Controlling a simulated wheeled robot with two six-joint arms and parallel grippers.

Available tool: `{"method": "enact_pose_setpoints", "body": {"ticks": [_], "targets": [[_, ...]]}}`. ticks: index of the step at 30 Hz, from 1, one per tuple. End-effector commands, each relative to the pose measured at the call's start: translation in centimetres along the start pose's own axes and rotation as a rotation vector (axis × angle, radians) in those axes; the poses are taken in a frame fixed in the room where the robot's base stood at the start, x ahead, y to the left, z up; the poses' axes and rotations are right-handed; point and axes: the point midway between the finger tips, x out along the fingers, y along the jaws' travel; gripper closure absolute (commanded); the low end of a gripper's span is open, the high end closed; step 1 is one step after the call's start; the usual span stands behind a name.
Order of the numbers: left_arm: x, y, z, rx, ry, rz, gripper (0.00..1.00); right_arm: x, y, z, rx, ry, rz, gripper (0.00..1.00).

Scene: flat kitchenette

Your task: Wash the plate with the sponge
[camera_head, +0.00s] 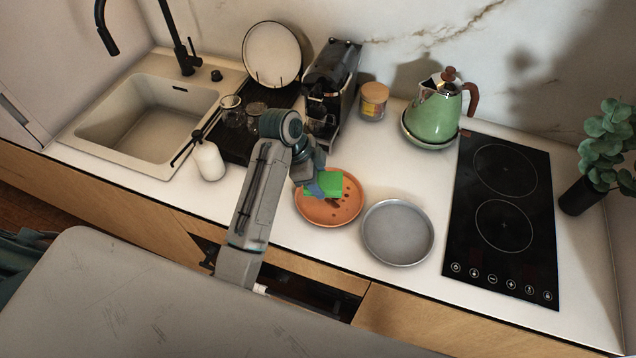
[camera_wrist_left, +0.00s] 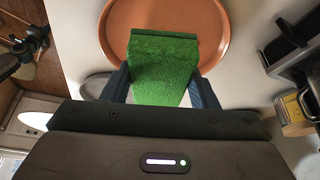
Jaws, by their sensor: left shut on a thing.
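An orange plate (camera_head: 345,213) with dark brown stains lies flat on the white counter; its rim and upper part also show in the wrist view (camera_wrist_left: 120,25). My left gripper (camera_head: 316,187) is over the plate's upper left part, shut on a green sponge (camera_head: 327,183). In the wrist view the sponge (camera_wrist_left: 163,70) sits between the two fingers, with the plate behind it. I cannot tell whether the sponge touches the plate. The gripper and sponge hide part of the plate. My right gripper is not in view.
A grey plate (camera_head: 397,234) lies close to the right of the orange one. A black hob (camera_head: 501,222) and green kettle (camera_head: 434,112) stand further right. A coffee machine (camera_head: 330,80), soap bottle (camera_head: 209,162) and sink (camera_head: 140,115) are to the left and behind.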

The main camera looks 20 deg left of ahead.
Motion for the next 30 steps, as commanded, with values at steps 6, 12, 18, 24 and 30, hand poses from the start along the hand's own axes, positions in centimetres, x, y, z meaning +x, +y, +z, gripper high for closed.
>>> {"method": "enact_pose_setpoints", "body": {"ticks": [6,12,18,24,30], "targets": [[-0.2,0.0,-0.1,-0.001,0.000,0.001,0.65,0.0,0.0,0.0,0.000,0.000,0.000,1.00],[-0.4,0.0,-0.2,0.000,0.000,0.000,0.65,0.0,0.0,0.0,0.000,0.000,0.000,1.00],[-1.8,0.0,-0.8,0.001,0.000,-0.001,0.65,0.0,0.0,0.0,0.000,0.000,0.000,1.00],[-2.9,0.0,-1.2,0.000,0.000,0.000,0.65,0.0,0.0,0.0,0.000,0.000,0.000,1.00],[-2.9,0.0,-1.2,-0.001,0.000,0.001,0.65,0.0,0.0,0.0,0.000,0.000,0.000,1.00]]}}
